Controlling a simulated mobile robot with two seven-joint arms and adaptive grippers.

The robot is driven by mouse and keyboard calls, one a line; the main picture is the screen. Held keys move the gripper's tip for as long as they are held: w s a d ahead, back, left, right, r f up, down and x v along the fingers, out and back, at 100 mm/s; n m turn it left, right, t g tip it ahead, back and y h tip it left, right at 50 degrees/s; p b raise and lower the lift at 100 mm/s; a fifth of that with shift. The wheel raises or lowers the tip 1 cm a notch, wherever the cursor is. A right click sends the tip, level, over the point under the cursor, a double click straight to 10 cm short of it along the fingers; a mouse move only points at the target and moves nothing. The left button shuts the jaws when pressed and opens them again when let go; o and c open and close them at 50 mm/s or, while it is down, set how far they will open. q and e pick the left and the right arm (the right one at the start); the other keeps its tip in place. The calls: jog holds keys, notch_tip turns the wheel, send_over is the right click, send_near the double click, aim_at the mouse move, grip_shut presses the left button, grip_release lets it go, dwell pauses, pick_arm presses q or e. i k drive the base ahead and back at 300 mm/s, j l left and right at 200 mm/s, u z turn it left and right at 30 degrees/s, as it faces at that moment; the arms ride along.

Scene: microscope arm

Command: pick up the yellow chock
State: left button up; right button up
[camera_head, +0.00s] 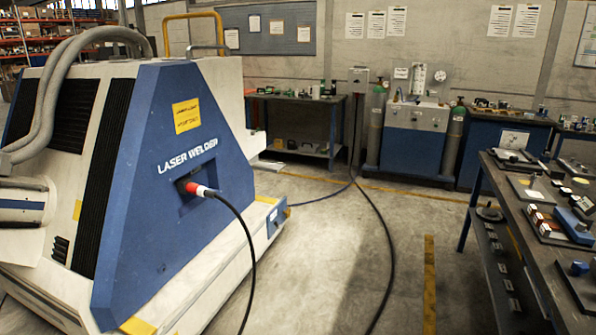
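I cannot make out a separate yellow chock in this view. Yellow patches show on the low base of the laser welder (160,190): one at its right end (267,200) and one at its near corner (138,326). They look like painted corners, but I cannot tell whether either is a loose piece. Neither of my grippers is in view.
A black cable (252,262) runs from the welder's red plug to the floor; another cable (391,250) crosses the floor. A long workbench (530,235) with small parts stands at right. Benches and gas cylinders (456,145) line the back. The middle floor is otherwise open.

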aim_at(277, 144)
jog(key=i+l, duration=0.1)
jog(key=i, duration=1.65)
jog(key=i+z, duration=0.2)
jog(key=i, duration=0.4)
jog(key=i+j+z, duration=0.2)
jog(key=i, duration=0.35)
jog(key=i+j+z, duration=0.2)
jog(key=i, duration=0.4)
jog(key=i+l+z, duration=0.1)
jog(key=i, duration=1.55)
jog(key=i+l+u, duration=0.1)
jog(key=i, duration=1.55)
jog(key=i+j+u, duration=0.15)
jog(key=i+u, duration=0.3)
jog(key=i, duration=0.15)
jog(key=i+u, duration=0.45)
jog(key=i, duration=0.15)
jog(key=i+l+u, duration=0.25)
jog(key=i+u, duration=0.25)
jog(key=i+l, duration=0.05)
jog(key=i, duration=0.05)
